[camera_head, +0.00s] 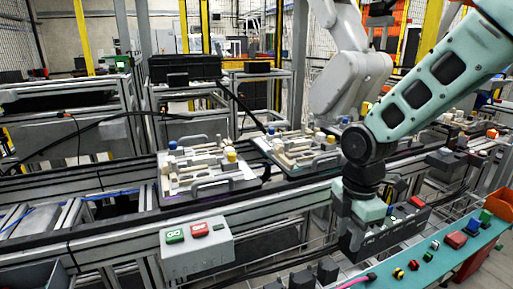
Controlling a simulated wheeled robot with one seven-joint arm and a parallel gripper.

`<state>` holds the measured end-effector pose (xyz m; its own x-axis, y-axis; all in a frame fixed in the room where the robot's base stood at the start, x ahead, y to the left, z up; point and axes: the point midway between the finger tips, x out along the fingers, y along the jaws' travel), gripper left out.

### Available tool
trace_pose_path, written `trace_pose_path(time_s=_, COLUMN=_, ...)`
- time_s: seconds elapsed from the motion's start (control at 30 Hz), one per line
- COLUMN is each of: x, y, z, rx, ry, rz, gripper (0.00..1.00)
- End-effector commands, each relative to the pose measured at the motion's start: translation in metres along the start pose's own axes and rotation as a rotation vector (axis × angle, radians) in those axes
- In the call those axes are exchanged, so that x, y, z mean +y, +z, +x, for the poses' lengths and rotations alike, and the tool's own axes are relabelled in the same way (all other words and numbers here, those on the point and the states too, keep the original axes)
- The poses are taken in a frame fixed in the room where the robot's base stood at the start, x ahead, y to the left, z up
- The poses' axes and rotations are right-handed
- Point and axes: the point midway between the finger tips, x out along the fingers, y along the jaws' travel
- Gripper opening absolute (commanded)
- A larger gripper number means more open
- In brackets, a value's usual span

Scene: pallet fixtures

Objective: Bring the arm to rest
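My teal arm with black joints reaches in from the upper right and bends downward at a black elbow-like joint. My gripper (350,258) hangs at its lower end, pointing down, to the right of the grey button box (197,250). A dark, long block sits right beside the gripper; I cannot tell whether it is part of it, touching it or behind it. The fingertips are too dark and small to show their opening or anything between them.
A teal shelf (400,284) at lower right bears several small coloured parts and an orange bin (500,204). A large grey-white machine arm (345,85) stands behind mine.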

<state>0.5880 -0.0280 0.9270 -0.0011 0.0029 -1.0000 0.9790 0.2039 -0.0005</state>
Motion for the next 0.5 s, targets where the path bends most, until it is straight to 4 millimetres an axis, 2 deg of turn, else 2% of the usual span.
trace_pose_path(time_s=0.03, x=-0.010, y=-0.015, z=-0.014, rx=-0.001, ry=0.004, rz=0.053, gripper=0.34)
trace_pose_path(time_s=0.17, x=-0.048, y=-0.058, z=-0.043, rx=0.007, ry=0.007, rz=0.301, gripper=0.34)
trace_pose_path(time_s=0.3, x=-0.096, y=-0.095, z=-0.068, rx=0.020, ry=0.005, rz=0.598, gripper=0.34)
trace_pose_path(time_s=0.5, x=-0.152, y=-0.122, z=-0.089, rx=0.040, ry=-0.006, rz=0.943, gripper=0.34)
